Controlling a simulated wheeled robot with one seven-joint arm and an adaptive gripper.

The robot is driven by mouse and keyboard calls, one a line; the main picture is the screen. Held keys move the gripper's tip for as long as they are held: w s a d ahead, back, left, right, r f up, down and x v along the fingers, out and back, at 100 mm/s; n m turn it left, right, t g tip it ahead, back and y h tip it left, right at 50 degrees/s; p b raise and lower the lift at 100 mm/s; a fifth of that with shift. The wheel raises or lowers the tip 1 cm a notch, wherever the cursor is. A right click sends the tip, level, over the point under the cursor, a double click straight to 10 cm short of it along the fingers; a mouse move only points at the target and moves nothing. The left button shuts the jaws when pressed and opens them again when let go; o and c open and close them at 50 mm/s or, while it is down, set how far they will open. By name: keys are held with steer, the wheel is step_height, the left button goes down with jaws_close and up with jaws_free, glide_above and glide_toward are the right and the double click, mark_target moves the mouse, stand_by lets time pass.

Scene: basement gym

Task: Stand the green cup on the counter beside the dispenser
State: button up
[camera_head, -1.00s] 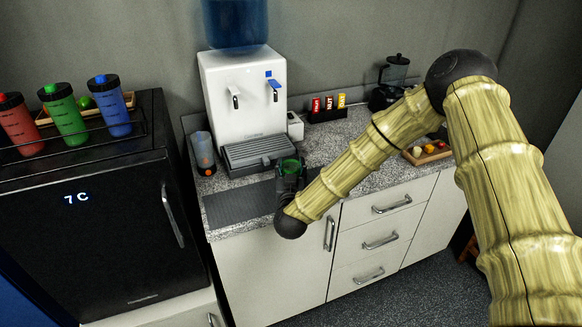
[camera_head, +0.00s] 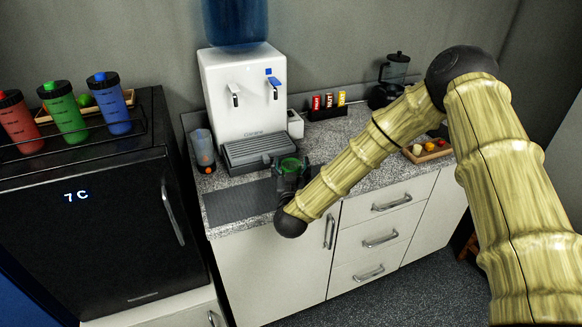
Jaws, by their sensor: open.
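The green cup (camera_head: 291,164) is on the counter just right of the dispenser's drip tray, partly hidden behind my gripper. Only its green rim and upper part show. The white water dispenser (camera_head: 243,107) with a blue bottle on top stands at the back of the counter (camera_head: 339,140). My gripper (camera_head: 290,172) is open, low at the cup, with its fingers around or beside it; the exact contact is hidden. The cup looks upright.
A dark mat (camera_head: 238,201) lies in front of the drip tray (camera_head: 258,150). Bar packets (camera_head: 328,103), a blender (camera_head: 393,78) and a fruit tray (camera_head: 428,152) are to the right. A black fridge (camera_head: 90,230) with bottles stands left.

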steer(key=s+b, duration=0.3)
steer(key=s, duration=0.8)
steer(key=shift+s+a, duration=0.3)
steer(key=shift+a, duration=0.15)
